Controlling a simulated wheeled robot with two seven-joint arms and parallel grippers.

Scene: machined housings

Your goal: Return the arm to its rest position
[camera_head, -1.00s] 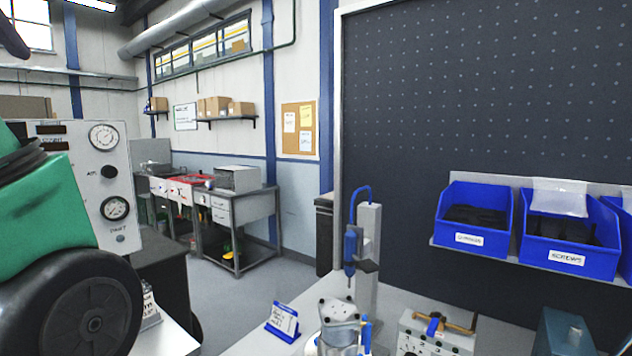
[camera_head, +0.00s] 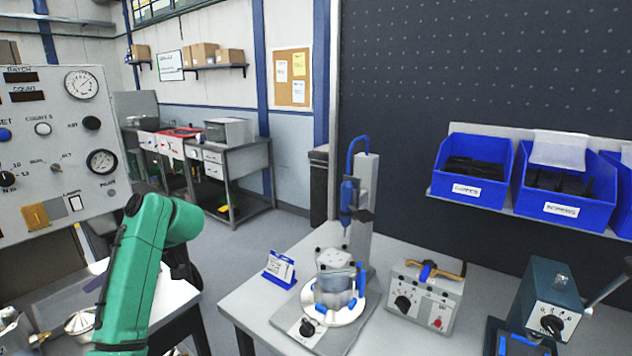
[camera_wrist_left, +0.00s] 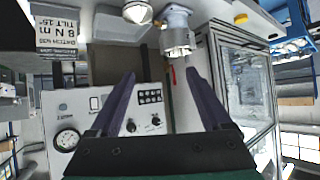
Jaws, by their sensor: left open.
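My left arm (camera_head: 150,260), green with dark joints, rises from the bottom left in the head view and bends at the top, in front of the grey control panel. Where its gripper ends in that view I cannot tell clearly. In the left wrist view my left gripper (camera_wrist_left: 160,75) has its two dark fingers spread apart with nothing between them. Beyond the fingers a white panel with a gauge and knobs shows, with a silver fitting further up. My right gripper does not show.
A workbench (camera_head: 250,312) carries a fixture with a round housing (camera_head: 336,285), a switch box (camera_head: 427,293) and a dark teal device (camera_head: 548,300). Blue bins (camera_head: 472,172) hang at the right. The control panel (camera_head: 55,140) stands at the left. Open floor lies between.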

